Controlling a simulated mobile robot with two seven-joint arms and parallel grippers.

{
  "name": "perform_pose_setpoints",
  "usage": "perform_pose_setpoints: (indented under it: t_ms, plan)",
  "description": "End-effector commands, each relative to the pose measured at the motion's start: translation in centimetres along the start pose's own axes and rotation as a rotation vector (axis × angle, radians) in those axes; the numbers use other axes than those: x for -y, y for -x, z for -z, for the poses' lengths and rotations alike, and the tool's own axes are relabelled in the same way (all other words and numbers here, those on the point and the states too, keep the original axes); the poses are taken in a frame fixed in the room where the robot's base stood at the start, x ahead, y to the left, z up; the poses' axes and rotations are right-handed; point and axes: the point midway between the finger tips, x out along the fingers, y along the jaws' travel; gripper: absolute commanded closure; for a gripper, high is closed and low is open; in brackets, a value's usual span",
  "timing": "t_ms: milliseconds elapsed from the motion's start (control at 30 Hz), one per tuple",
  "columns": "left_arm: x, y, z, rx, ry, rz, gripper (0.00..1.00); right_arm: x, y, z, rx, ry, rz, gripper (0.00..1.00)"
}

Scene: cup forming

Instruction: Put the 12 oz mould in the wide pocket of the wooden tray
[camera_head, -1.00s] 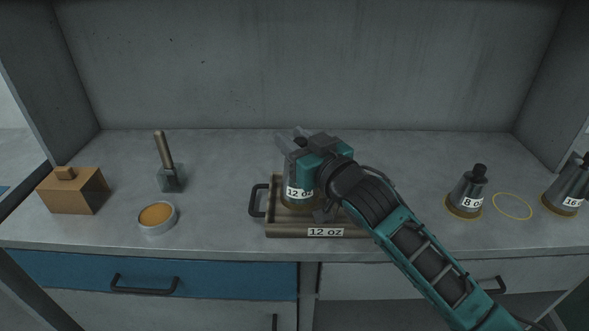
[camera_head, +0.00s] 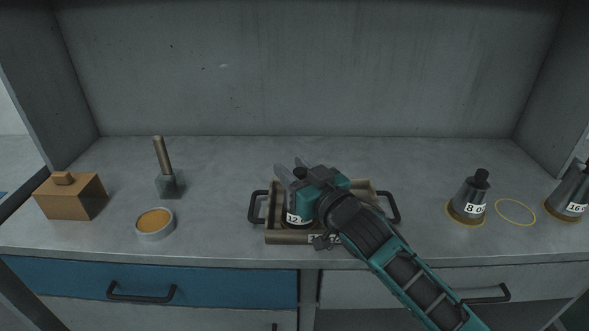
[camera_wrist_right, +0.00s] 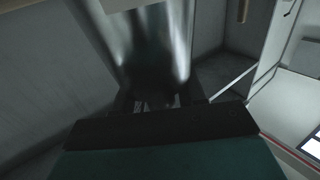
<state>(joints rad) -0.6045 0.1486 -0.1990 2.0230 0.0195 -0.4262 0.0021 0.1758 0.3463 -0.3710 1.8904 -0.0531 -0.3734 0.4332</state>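The 12 oz mould (camera_head: 296,216), a dark metal cup form with a white label, is upright within the left part of the wooden tray (camera_head: 283,239). My right gripper (camera_head: 293,170) is around its top and shut on it. The gripper and wrist hide part of the mould and the tray's middle. I cannot tell whether the mould's base touches the tray floor. In the right wrist view the shiny mould (camera_wrist_right: 150,45) fills the upper middle, in front of the gripper. My left gripper is not in view.
The 8 oz mould (camera_head: 468,197), an empty yellow ring (camera_head: 515,200) and the 16 oz mould (camera_head: 568,192) are at the right. The back counter is clear.

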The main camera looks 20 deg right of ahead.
Motion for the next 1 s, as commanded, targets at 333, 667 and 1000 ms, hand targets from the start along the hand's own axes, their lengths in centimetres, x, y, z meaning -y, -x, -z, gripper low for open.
perform_pose_setpoints:
  t_ms: [333,667,1000]
  plan:
    - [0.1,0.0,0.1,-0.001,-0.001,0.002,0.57,0.0,0.0,0.1,0.0,0.0,0.0,0.43]
    - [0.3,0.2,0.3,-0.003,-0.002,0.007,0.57,0.0,2.4,0.3,0.002,-0.001,-0.001,0.43]
    - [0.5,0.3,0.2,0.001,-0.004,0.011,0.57,0.0,8.7,0.2,0.003,-0.001,-0.001,0.43]
